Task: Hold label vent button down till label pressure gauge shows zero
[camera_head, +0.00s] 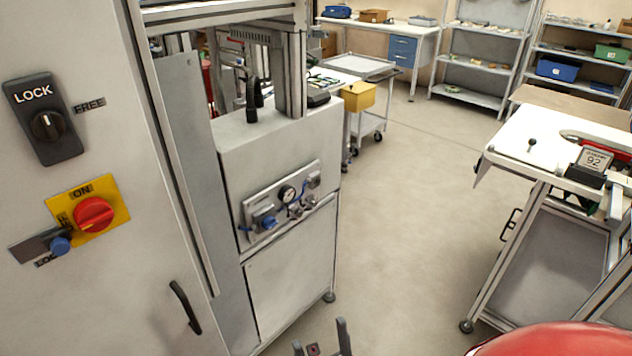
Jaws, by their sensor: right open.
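A pneumatic panel (255,207) is mounted on the front of the grey machine cabinet in the middle. The round pressure gauge (287,193) has a white face and dark rim; its needle is too small to read. A blue fitting (265,220) sits at the panel's lower left. Several small knobs or buttons (297,209) sit below and right of the gauge; I cannot tell which is the vent button. My right gripper (321,343) shows at the bottom edge, its two grey fingers apart and empty, well below and apart from the panel. My left gripper is not in view.
A tall cabinet at left carries a LOCK/FREE switch (46,125), a red rotary knob (94,214) on a yellow plate, and a black handle (185,306). A white workbench (545,150) stands at right. Open floor (410,230) lies between. Shelves (480,62) stand at the back.

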